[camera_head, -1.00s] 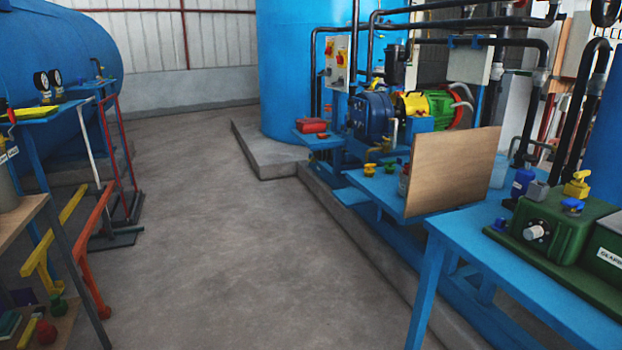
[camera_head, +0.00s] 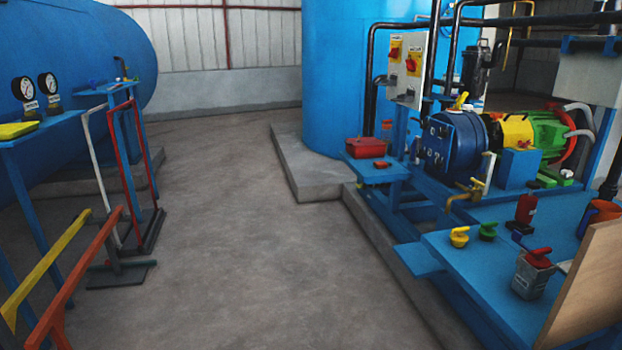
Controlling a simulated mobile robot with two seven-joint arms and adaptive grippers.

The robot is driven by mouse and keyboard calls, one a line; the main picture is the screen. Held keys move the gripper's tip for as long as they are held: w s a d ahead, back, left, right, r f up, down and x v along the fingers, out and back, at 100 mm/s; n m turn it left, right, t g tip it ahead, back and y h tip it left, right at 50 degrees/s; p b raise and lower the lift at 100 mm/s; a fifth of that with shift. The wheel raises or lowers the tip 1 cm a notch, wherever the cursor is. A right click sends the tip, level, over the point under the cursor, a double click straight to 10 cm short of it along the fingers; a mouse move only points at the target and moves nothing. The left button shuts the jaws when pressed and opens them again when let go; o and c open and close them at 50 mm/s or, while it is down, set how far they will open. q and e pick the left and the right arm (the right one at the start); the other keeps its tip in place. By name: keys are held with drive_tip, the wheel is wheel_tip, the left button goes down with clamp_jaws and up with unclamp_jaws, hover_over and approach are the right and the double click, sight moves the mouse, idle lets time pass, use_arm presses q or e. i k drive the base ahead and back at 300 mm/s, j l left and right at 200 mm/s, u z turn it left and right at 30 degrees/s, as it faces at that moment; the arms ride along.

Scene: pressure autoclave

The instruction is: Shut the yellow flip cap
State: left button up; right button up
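A small yellow piece (camera_head: 461,100) stands tilted up on top of the round blue pump housing (camera_head: 455,140), at the right of the head view. It looks like a raised flip cap, but it is too small to be sure. Another small yellow cap-like piece (camera_head: 460,237) sits on the low blue bench, beside a similar green one (camera_head: 488,231). I cannot tell from this view which yellow piece is the flip cap. Neither of my grippers is in view.
The blue bench (camera_head: 445,262) also carries a grey container with a red top (camera_head: 533,272) and a red bottle (camera_head: 526,208). A wooden panel (camera_head: 590,290) stands at lower right. Red and yellow rails (camera_head: 75,285) line the left. The concrete floor between (camera_head: 250,250) is clear.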

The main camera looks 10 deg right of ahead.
sight(460, 99)
drive_tip(key=i+u, duration=0.2)
drive_tip(key=i, duration=1.45)
drive_tip(key=i+l, duration=0.1)
drive_tip(key=i, duration=0.65)
drive_tip(key=i+l, duration=0.1)
drive_tip(key=i, duration=0.65)
drive_tip(key=u, duration=7.05)
drive_tip(key=k+j, duration=0.05)
drive_tip(key=j, duration=0.05)
